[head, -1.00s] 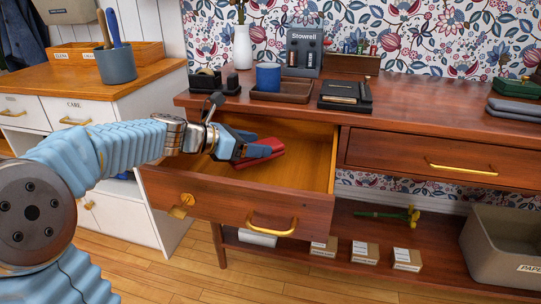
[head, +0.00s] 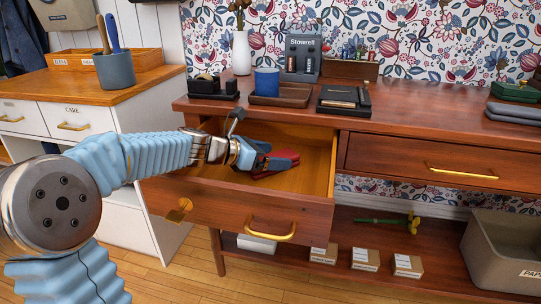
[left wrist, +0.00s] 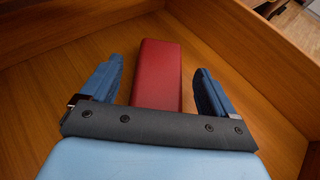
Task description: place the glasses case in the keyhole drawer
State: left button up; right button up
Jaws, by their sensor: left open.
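The red glasses case (left wrist: 158,75) lies in the open keyhole drawer (head: 240,209), seen in the left wrist view on the wooden drawer floor. In the head view the red case (head: 262,174) shows only partly, behind my gripper. My left gripper (head: 284,160) is inside the drawer. In the left wrist view its two blue fingers (left wrist: 160,80) stand apart on either side of the case, with a visible gap on each side. The drawer front has a brass keyhole plate and a brass handle. My right gripper is not in view.
A closed drawer (head: 420,162) is to the right. Small boxes and a bin (head: 500,250) stand on the lower shelf. The drawer's right part is clear.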

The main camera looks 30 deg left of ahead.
pick_arm(q)
jog(key=p+v, duration=0.1)
jog(key=v, duration=1.1)
jog(key=shift+p, duration=0.3)
jog(key=shift+r, duration=0.1)
